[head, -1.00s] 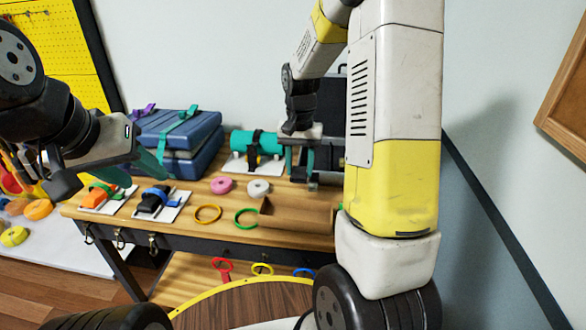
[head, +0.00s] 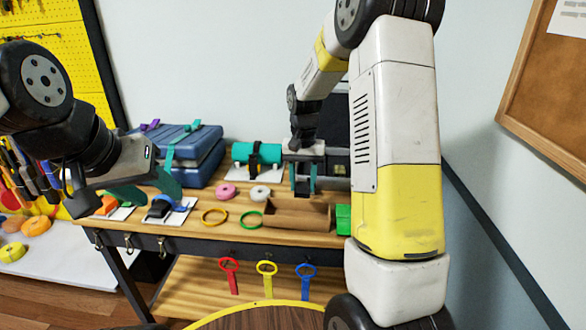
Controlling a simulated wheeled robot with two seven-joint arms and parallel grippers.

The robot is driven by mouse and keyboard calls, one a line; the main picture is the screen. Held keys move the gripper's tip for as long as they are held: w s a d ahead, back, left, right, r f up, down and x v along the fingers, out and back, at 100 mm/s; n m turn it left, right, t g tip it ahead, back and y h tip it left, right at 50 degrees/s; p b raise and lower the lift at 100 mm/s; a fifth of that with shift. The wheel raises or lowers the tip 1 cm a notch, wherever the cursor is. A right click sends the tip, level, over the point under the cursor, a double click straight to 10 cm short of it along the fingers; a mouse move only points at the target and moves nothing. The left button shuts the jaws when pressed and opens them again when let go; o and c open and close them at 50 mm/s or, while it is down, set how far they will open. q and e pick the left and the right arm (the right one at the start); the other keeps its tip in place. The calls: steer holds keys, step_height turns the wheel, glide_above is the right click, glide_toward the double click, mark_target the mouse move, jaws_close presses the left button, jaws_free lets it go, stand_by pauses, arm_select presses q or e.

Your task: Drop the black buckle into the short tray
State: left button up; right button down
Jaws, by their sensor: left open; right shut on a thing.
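The brown tray (head: 289,222) lies on the wooden bench, low-walled and open at the top. My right gripper (head: 303,187) points down just behind and above the tray's back edge. It is shut on a small dark thing between its teal fingers, which looks like the black buckle (head: 302,187); the fingers hide part of it. Whether the buckle hangs over the tray or behind it I cannot tell. My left gripper (head: 148,189) is open and empty, above the left end of the bench.
A green block (head: 343,219) stands right of the tray, partly behind my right arm. A yellow ring (head: 214,217), a green ring (head: 248,220), a pink roll (head: 226,191) and a white roll (head: 260,193) lie left of it. Blue cases (head: 190,160) stand behind.

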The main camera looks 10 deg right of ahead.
mark_target(303, 184)
steer(key=shift+f, duration=0.3)
steer(key=c, duration=0.7)
jaws_free()
steer(key=shift+c, duration=0.2)
steer(key=shift+r, duration=0.1)
step_height(303, 184, up, 7)
steer(key=shift+r, duration=0.35)
